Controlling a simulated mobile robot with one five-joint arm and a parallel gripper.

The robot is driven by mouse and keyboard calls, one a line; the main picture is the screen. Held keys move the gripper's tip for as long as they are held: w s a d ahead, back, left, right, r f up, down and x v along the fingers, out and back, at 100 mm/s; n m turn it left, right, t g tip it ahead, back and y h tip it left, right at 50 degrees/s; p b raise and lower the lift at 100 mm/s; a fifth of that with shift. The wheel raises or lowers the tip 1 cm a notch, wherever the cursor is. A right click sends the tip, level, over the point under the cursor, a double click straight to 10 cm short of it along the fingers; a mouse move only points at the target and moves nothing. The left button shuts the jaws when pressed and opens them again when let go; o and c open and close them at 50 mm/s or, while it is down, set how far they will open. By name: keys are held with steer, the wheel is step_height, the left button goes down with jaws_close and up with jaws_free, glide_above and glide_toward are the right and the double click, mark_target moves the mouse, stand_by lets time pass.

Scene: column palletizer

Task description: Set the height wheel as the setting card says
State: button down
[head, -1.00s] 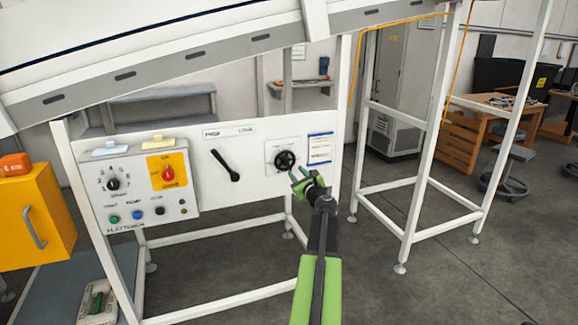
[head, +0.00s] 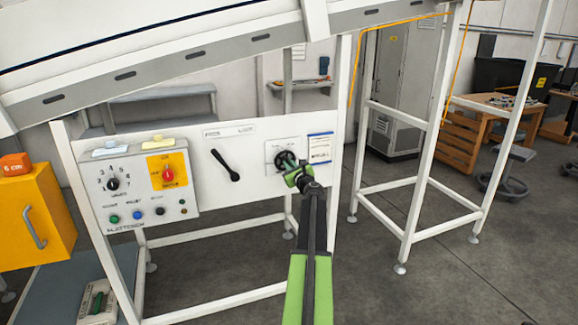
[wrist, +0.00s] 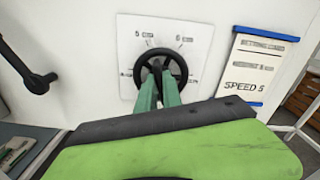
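The height wheel is a black spoked handwheel (wrist: 181,60) on a white plate with small marks, a "5" at upper left and a "6" at upper right; the head view also shows the wheel (head: 280,156), partly covered by my gripper. My gripper (wrist: 158,70) has its two green fingers at the wheel's hub, with a narrow gap between them. I cannot tell whether they grip it. The setting card (wrist: 259,68) hangs right of the wheel; its lowest line reads "SPEED 5", and its middle line is too blurred to read.
A black lever (head: 224,165) is left of the wheel on the same white panel. A control box (head: 140,190) with a dial, red switch and buttons is further left. A yellow cabinet (head: 35,225) carries an orange "6 cm" block (head: 15,165). Frame posts stand right.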

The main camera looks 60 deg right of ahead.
stand_by(0.3)
steer(key=shift+n, duration=1.1)
steer(key=c, duration=1.5)
jaws_free()
steer(key=v, duration=1.7)
steer(key=shift+s+a, duration=0.15)
steer(key=shift+s, duration=0.05)
